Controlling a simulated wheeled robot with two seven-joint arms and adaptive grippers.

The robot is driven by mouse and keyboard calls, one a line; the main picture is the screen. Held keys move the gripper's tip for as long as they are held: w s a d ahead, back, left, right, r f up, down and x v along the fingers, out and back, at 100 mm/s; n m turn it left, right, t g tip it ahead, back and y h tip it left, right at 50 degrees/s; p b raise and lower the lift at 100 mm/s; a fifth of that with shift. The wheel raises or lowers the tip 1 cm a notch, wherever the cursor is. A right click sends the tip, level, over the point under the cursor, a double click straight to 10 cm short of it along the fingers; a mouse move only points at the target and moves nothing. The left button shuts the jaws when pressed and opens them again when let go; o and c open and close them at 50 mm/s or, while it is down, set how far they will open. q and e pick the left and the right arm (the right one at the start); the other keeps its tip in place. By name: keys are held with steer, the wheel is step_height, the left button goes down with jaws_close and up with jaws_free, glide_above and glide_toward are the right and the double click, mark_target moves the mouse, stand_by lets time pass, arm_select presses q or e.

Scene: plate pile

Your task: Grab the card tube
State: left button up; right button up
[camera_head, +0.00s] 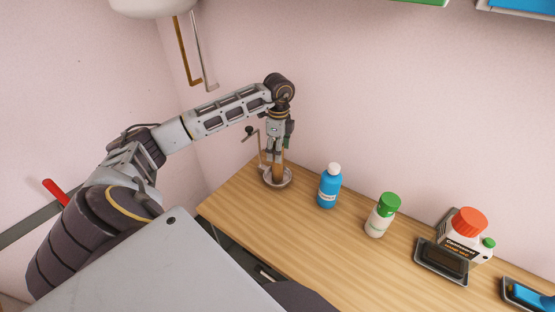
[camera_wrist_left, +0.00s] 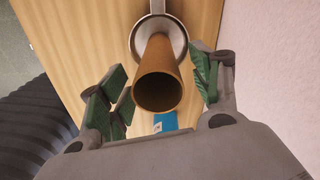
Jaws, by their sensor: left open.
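The card tube (camera_wrist_left: 160,62) is a brown, hollow cylinder. In the left wrist view its open end faces the camera, and its far end meets a round metal holder (camera_wrist_left: 151,26). In the head view the tube (camera_head: 278,172) stands upright in the holder (camera_head: 266,183) at the far left end of the wooden table. My left gripper (camera_head: 278,158) reaches down over the tube from above. In the left wrist view the green-padded fingers (camera_wrist_left: 160,92) are spread on either side of the tube, with a gap on both sides. My right gripper is not in either view.
On the table (camera_head: 250,225), a blue bottle (camera_head: 328,189) stands right of the holder. Further right are a white bottle with green cap (camera_head: 381,216), an orange-capped container (camera_head: 464,238) and a dark tray (camera_head: 441,261). Walls close off the back and left.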

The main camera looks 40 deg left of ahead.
mark_target(277, 169)
arm_select(q)
steer(key=shift+f, duration=1.5)
steer(key=shift+c, duration=0.3)
steer(key=c, duration=0.8)
